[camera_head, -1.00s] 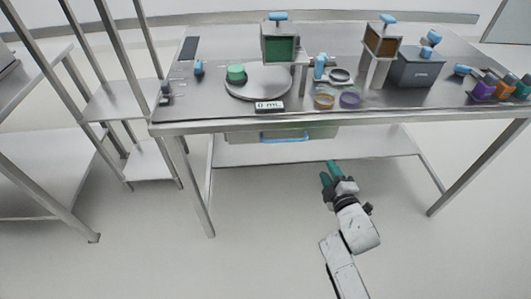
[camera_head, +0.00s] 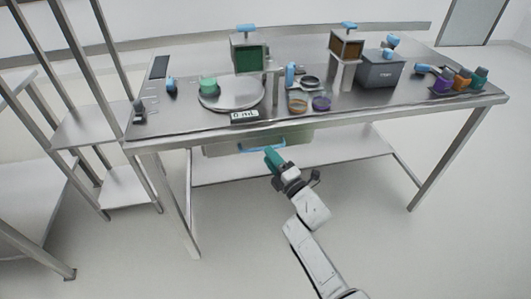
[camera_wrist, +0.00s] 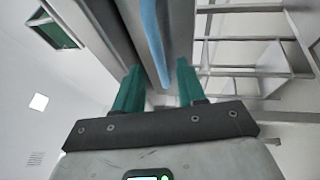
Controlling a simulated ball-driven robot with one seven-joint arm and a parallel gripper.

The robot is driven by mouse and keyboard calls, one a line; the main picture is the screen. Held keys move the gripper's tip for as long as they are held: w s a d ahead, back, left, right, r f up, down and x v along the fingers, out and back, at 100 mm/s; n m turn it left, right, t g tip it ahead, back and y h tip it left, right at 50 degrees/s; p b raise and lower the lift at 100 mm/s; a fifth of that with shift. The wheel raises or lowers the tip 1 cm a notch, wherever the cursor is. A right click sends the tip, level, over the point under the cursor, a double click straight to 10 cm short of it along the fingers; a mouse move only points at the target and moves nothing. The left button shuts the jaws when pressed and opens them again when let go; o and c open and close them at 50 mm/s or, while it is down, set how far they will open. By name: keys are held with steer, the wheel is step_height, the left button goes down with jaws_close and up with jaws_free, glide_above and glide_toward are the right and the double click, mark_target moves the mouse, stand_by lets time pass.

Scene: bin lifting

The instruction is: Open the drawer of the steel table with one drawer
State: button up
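The steel table (camera_head: 320,129) stands ahead, with a drawer (camera_head: 215,149) under its top. The drawer has a light blue handle (camera_head: 262,144) on its front and looks closed. My gripper (camera_head: 271,155), with teal fingers, is right by the handle in the head view. In the wrist view, the blue handle (camera_wrist: 152,40) runs down from the top, and its lower end shows between the two fingers. The fingers of my gripper (camera_wrist: 159,67) are apart, with gaps seen on both sides of the handle. Contact cannot be told.
On the tabletop are a round scale plate (camera_head: 232,94) with a green cup, a grey box (camera_head: 381,72), small rings and several coloured bottles. A lower shelf (camera_head: 330,157) spans under the table. Steel racks (camera_head: 100,128) stand at left. Open floor lies in front.

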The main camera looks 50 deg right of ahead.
steer(key=shift+x, duration=1.5)
jaws_close()
